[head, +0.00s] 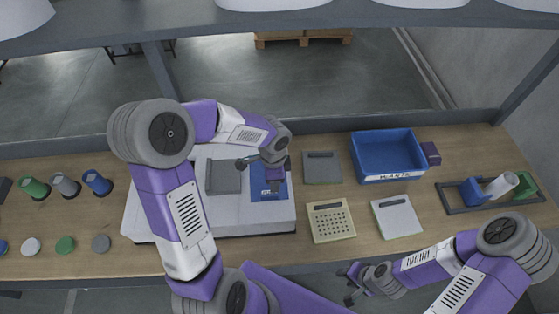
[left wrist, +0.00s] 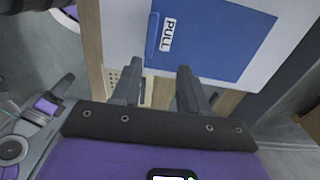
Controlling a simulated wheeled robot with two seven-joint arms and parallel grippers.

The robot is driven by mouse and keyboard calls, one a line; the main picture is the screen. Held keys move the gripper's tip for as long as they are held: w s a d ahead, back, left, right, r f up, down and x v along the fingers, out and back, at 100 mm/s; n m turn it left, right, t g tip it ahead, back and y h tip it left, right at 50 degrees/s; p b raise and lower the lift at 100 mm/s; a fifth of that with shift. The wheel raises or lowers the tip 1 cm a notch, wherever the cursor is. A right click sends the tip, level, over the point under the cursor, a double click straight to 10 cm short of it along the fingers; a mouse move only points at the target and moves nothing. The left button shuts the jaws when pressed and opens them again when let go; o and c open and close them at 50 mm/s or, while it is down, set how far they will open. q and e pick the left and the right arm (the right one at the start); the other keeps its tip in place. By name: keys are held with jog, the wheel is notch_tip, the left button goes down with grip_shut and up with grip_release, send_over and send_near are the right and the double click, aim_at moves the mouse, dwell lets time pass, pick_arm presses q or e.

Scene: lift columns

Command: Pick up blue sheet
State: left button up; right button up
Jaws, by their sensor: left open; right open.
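The blue sheet (head: 268,194) lies on the right part of a white unit (head: 265,221) in the head view. In the left wrist view the blue sheet (left wrist: 232,38) shows large, with a blue tab marked PULL along its left edge. My left gripper (head: 262,168) is over the unit, at the sheet's far edge in the head view. In the left wrist view my left gripper (left wrist: 157,70) is open and empty, its fingertips just below the PULL tab; I see no contact. My right gripper (head: 345,284) is open and empty off the table's front edge.
A grey panel (head: 223,176) lies on the unit left of the sheet. Right of it are a grey plate (head: 322,167), a perforated plate (head: 332,221), a white plate (head: 396,216) and a blue bin (head: 387,174). Coloured cups (head: 98,183) stand at the left.

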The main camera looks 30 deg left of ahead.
aim_at(274, 195)
pick_arm(q)
jog(key=shift+a+f, duration=0.1)
jog(key=shift+s+f, duration=0.75)
jog(key=shift+s, duration=0.15)
jog(key=f, duration=0.4)
jog(key=shift+d+f+b, duration=0.3)
jog(key=shift+d+f, duration=0.05)
jog(key=shift+f, duration=0.2)
pick_arm(e)
jog(key=shift+s, duration=0.65)
pick_arm(q)
jog(key=shift+c, duration=0.2)
grip_shut()
